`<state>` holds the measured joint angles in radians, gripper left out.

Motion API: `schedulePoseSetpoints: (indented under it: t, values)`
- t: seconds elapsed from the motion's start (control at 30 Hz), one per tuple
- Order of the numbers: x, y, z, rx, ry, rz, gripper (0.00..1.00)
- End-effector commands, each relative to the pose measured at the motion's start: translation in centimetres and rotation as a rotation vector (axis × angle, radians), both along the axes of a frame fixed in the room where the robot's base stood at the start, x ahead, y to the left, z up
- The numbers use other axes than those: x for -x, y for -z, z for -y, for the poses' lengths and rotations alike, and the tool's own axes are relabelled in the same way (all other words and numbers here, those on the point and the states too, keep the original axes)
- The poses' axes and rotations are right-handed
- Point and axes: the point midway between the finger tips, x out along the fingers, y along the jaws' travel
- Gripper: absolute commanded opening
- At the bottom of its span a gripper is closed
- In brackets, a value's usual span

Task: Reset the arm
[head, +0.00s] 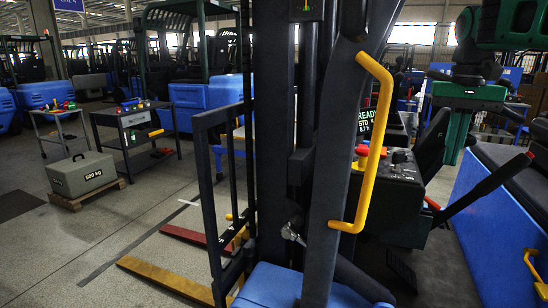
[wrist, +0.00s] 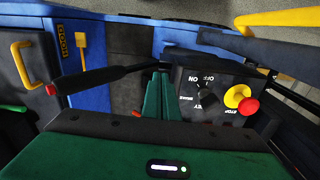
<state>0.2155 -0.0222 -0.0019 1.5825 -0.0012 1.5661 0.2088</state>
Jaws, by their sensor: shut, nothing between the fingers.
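My gripper (wrist: 160,80) shows in the wrist view as two dark green fingers side by side, shut with nothing between them. In the head view my green arm (head: 470,95) is at the upper right, beyond the control console (head: 390,195). The console also shows in the wrist view, right of the fingers (wrist: 190,75), with a black key switch (wrist: 208,97) and a red stop button (wrist: 248,107) on a yellow base. A black lever with a red tip (head: 500,178) stands right of the console; it also crosses the wrist view (wrist: 110,77) left of the fingers.
A dark mast and a yellow grab handle (head: 376,130) stand close in front in the head view. A 500 kg weight (head: 82,174) sits on a wooden pallet at the left. Two tool carts (head: 135,125) stand behind it. Open floor lies at the left.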

Motion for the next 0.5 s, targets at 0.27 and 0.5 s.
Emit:
schedulePoseSetpoints:
  t: [0.27, 0.5]
  values:
    - [5.5, 4.6, 1.2, -0.004, 0.038, -0.002, 0.00]
    - [14.5, 12.2, 2.5, -0.006, 0.091, -0.001, 0.00]
